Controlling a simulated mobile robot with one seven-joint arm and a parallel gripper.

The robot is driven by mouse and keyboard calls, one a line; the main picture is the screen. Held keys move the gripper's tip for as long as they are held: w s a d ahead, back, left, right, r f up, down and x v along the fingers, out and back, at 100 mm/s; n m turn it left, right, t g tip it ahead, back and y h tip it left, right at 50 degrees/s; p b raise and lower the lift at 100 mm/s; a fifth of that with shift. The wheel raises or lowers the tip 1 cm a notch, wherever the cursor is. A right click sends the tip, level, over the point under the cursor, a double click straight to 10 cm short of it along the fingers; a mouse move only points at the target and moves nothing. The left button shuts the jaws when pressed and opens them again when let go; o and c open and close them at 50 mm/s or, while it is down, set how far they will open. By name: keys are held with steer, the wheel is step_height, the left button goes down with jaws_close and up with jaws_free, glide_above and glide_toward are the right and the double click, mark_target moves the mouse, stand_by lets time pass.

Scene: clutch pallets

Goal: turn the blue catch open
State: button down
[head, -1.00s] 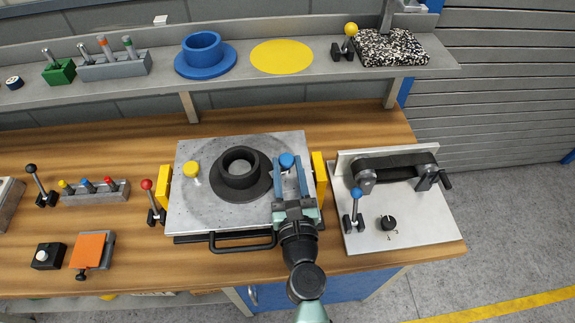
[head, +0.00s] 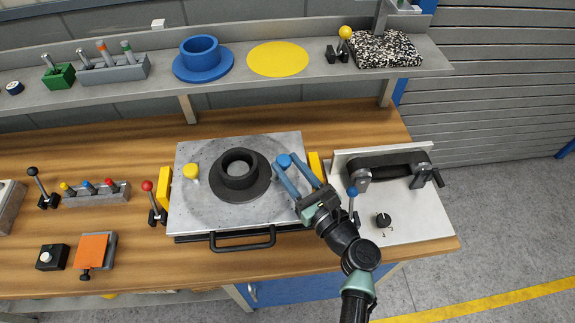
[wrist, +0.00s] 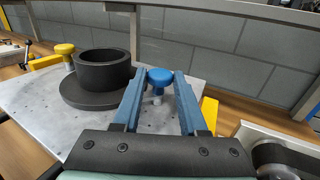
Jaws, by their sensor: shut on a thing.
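The blue catch (head: 284,160) is a round blue knob on a short pale stem, at the right back of the grey metal plate (head: 205,212). It also shows in the wrist view (wrist: 159,76). My gripper (head: 290,163) has two long blue fingers, reaching in from the front right. Its tips are on either side of the knob, and it is shut on it; the wrist view shows the stem between the fingers. How far the catch is turned cannot be told from its round top.
A black flanged ring (head: 240,172) sits on the plate left of the knob. A yellow knob (head: 191,171) is at the plate's left, and yellow blocks flank the plate. A blue-knobbed lever (head: 352,191) stands close right of my wrist. A black handle (head: 243,240) is in front.

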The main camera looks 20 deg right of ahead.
steer(key=n+g+y+b, duration=0.1)
steer(key=y, duration=0.1)
steer(key=d+n+y+b, duration=0.1)
steer(key=n+y, duration=0.1)
steer(key=n+g+y+b, duration=0.1)
steer(key=y+b, duration=0.1)
steer(key=shift+w+d+f+n+g+y, duration=0.2)
steer(key=shift+w+n+g+y, duration=0.1)
steer(key=shift+y, duration=0.1)
steer(key=n+g+y+b, duration=0.2)
steer(key=y+b, duration=0.1)
steer(key=shift+w+d+n+g+b, duration=0.1)
steer(key=shift+n+g+b, duration=0.2)
steer(key=shift+n+b, duration=0.1)
steer(key=shift+r+n+g+y+b, duration=0.15)
steer(key=shift+n+g+y+b, duration=0.35)
steer(key=shift+g+y+b, duration=0.15)
steer(key=shift+r, duration=0.1)
steer(key=shift+c, duration=2.4)
jaws_free()
steer(key=shift+w, duration=0.1)
steer(key=b+v, duration=0.3)
steer(key=v, duration=1)
steer(key=shift+w, duration=0.1)
